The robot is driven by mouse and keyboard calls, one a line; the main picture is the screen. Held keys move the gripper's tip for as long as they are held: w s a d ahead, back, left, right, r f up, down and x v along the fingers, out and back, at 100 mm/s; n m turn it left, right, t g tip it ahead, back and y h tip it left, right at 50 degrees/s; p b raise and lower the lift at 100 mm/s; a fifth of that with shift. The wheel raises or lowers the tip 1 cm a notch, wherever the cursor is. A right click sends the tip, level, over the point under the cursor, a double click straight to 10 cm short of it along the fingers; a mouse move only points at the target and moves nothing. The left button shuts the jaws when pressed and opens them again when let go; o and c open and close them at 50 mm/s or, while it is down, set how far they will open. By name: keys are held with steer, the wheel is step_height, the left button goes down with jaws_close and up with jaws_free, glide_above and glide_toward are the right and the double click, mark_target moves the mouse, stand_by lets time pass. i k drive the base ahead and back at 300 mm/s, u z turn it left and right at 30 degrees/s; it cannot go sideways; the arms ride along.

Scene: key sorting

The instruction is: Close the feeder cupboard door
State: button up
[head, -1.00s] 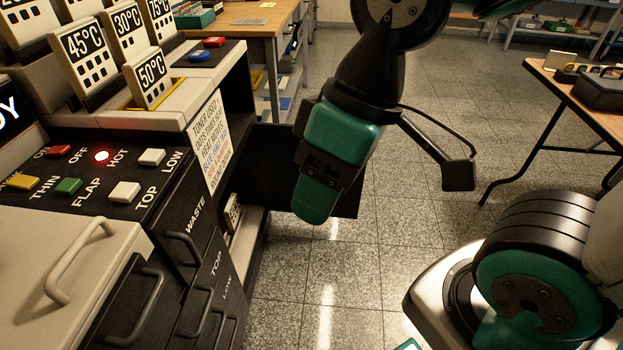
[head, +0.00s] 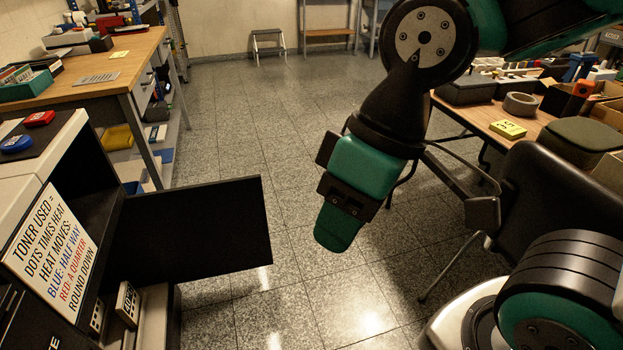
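The feeder cupboard door (head: 195,232) is a flat black panel. It stands swung open at the left, reaching out to the right from the cupboard's side over the floor. Behind it the cupboard's dark opening (head: 92,195) shows in part. My gripper (head: 337,230) hangs pointing down, right of the door's free edge, with a gap of floor showing between them in the picture. It is seen from one side, so I cannot tell how far its fingers are apart. No object shows in it.
A white sign about toner (head: 50,250) is on the machine at the left. A wooden workbench (head: 105,65) stands behind it. A table (head: 545,125) with boxes and a black chair (head: 555,190) are at the right. The tiled floor (head: 270,120) between is clear.

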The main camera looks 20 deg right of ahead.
mark_target(200, 232)
steer(key=z, duration=0.3)
steer(key=i, duration=1.4)
steer(key=u, duration=0.1)
